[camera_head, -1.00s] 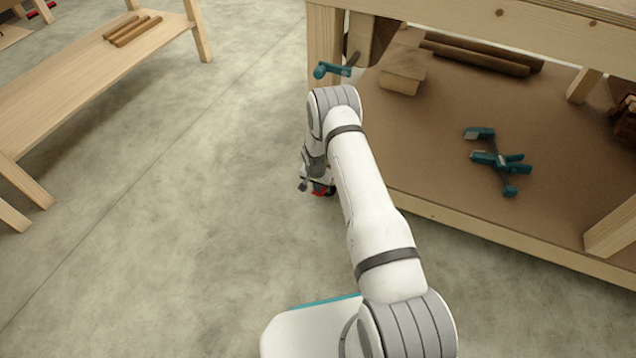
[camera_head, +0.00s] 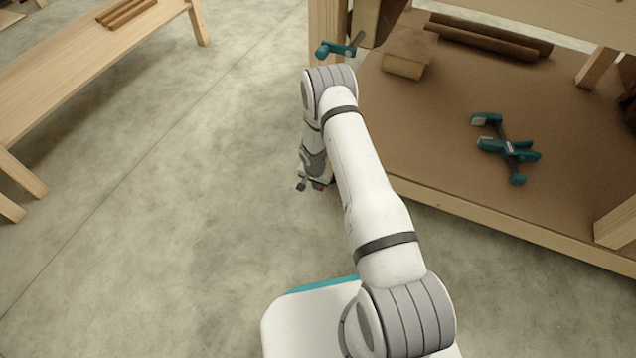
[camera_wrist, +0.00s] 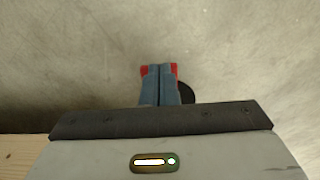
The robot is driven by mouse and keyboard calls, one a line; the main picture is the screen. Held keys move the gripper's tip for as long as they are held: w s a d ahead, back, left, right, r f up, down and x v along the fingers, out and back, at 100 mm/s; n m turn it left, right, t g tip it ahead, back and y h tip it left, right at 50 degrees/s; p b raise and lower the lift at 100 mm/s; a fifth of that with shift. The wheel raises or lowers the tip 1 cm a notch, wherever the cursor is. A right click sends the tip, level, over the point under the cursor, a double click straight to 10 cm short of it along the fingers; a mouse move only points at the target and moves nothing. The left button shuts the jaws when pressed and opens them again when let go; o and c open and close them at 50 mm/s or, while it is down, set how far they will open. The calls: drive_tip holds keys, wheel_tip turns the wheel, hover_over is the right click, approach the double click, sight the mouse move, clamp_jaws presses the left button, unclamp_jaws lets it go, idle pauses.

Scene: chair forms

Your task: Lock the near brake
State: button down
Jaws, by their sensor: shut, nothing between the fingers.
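My gripper (camera_wrist: 159,72) points down at the floor beside the workbench's near leg, its two blue-grey fingers together and empty. A red part (camera_wrist: 145,70), probably the brake pedal, shows on both sides of the fingertips; its middle is hidden behind them. A dark round edge (camera_wrist: 188,93), probably the caster wheel, shows just right of the fingers. In the head view only a small speck of red (camera_head: 320,186) shows beside my wrist. I cannot tell whether the fingers touch the red part or whether the brake is up or down.
The workbench's lower shelf (camera_head: 450,165) lies right of my arm, bearing teal clamps (camera_head: 510,149) and wood pieces. A teal-handled vise or clamp (camera_head: 335,49) juts out above my elbow. A low wooden bench (camera_head: 90,65) stands far left. Open concrete floor (camera_head: 170,210) lies between.

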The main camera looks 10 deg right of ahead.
drive_tip(key=shift+s+a+f+b, duration=0.1)
drive_tip(key=shift+s+f+b, duration=0.1)
drive_tip(key=shift+f+b, duration=1)
drive_tip(key=shift+f, duration=0.1)
drive_tip(key=shift+s, duration=0.1)
drive_tip(key=s+a+r, duration=0.4)
drive_tip(key=s+r, duration=0.2)
drive_tip(key=shift+a+r, duration=0.15)
drive_tip(key=shift+a, duration=0.2)
drive_tip(key=s+d+r+n+p, duration=0.15)
drive_tip(key=r+p, duration=0.75)
drive_tip(key=r, duration=1.5)
drive_tip(key=s+d+r+n+p, duration=0.1)
drive_tip(key=s+d+r+p, duration=0.2)
drive_tip(key=r+p, duration=1.35)
drive_tip(key=s+r+n+p, duration=0.1)
drive_tip(key=s+r+p, duration=0.4)
drive_tip(key=r, duration=1)
drive_tip(key=s+r+n+t+p, duration=0.1)
drive_tip(key=s+r+p, duration=0.3)
drive_tip(key=s+r, duration=0.6)
drive_tip(key=s+d+r+n+p, duration=0.1)
drive_tip(key=s+r+n+p, duration=0.2)
drive_tip(key=r, duration=1.7)
drive_tip(key=s+p, duration=0.2)
drive_tip(key=s, duration=0.3)
drive_tip(key=shift+y+p, duration=0.35)
drive_tip(key=shift+y, duration=0.05)
